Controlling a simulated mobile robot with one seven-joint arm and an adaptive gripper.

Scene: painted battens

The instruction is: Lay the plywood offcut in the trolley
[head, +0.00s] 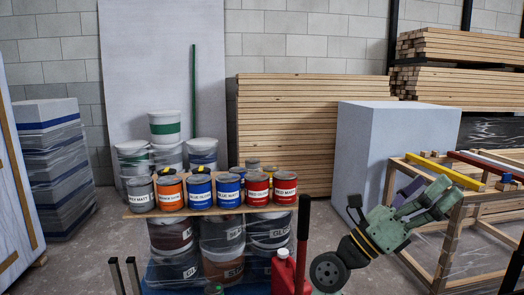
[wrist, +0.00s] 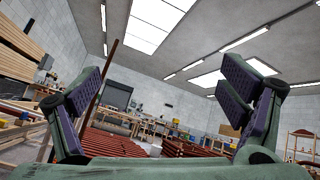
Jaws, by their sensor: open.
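My gripper (head: 428,203) is raised at the right in the head view, beside the wooden frame and tilted up to the right. In the wrist view its two fingers (wrist: 168,92) stand wide apart with nothing between them. A thin plywood-coloured board (head: 263,209) lies across wrapped buckets in the head view, with several paint tins standing on it. I cannot tell whether this board is the plywood offcut. I cannot make out a trolley for certain in either view.
A wooden frame (head: 440,228) at the right carries painted battens, with a yellow one (head: 447,174) near my gripper. A red container (head: 284,272) and an upright pole (head: 303,225) stand in front. A large pale block (head: 366,150) and stacked timber (head: 300,125) stand behind. Bare floor (head: 95,250) shows at left.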

